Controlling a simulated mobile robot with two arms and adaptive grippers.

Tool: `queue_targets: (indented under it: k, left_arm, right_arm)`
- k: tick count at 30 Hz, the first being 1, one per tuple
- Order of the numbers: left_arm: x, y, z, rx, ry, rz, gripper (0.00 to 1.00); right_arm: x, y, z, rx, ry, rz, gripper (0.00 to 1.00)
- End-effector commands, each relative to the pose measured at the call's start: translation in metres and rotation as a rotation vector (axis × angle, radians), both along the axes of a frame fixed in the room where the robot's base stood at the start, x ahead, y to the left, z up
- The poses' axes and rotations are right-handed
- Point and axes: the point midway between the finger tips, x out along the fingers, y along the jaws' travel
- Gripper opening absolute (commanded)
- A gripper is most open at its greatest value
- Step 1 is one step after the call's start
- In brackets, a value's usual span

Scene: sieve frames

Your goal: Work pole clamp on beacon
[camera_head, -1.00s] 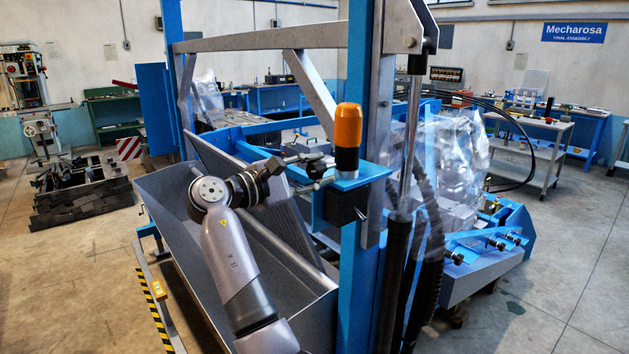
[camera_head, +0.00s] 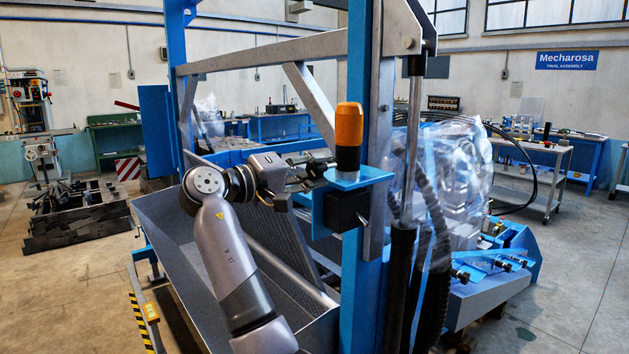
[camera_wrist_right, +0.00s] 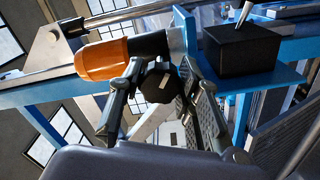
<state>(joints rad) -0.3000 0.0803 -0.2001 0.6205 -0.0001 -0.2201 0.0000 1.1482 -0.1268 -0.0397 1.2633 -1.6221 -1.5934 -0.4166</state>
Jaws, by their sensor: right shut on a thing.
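The beacon (camera_head: 348,125) has an orange cap on a dark base and stands upright on a blue bracket plate (camera_head: 372,177). In the right wrist view the beacon (camera_wrist_right: 103,60) lies sideways, behind a finger. My right gripper (camera_head: 312,173) reaches in from the left at the beacon's base. In the right wrist view my right gripper (camera_wrist_right: 163,98) is shut on a dark faceted knob (camera_wrist_right: 160,84), which appears to be the pole clamp. The fingers hide most of the clamp in the head view. My left gripper is not in view.
A blue post (camera_head: 360,270) stands directly below and beside the bracket. A black box (camera_head: 346,209) hangs under the plate. A grey trough (camera_head: 165,215) lies under my right arm. Hydraulic cylinder and hoses (camera_head: 435,240) stand to the right.

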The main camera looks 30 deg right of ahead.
Motion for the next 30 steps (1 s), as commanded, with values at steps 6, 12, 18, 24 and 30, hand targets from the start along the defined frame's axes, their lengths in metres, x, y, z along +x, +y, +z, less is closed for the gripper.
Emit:
queue_targets:
  k: [6,12,18,24,30]
  left_arm:
    - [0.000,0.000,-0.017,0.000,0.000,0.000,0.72]
    - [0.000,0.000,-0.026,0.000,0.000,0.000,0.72]
    - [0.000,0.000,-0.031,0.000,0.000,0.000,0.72]
    - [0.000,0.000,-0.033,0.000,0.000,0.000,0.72]
    - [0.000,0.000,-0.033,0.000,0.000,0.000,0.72]
  right_arm:
    - [0.000,0.000,-0.006,0.020,-0.185,-0.002,0.04]
    - [0.000,0.001,-0.005,0.031,-0.325,-0.002,0.04]
    - [0.000,0.001,-0.005,0.041,-0.415,-0.002,0.04]
    - [0.000,0.001,-0.005,0.045,-0.461,-0.003,0.04]
    - [0.000,0.001,-0.005,0.046,-0.473,-0.003,0.04]
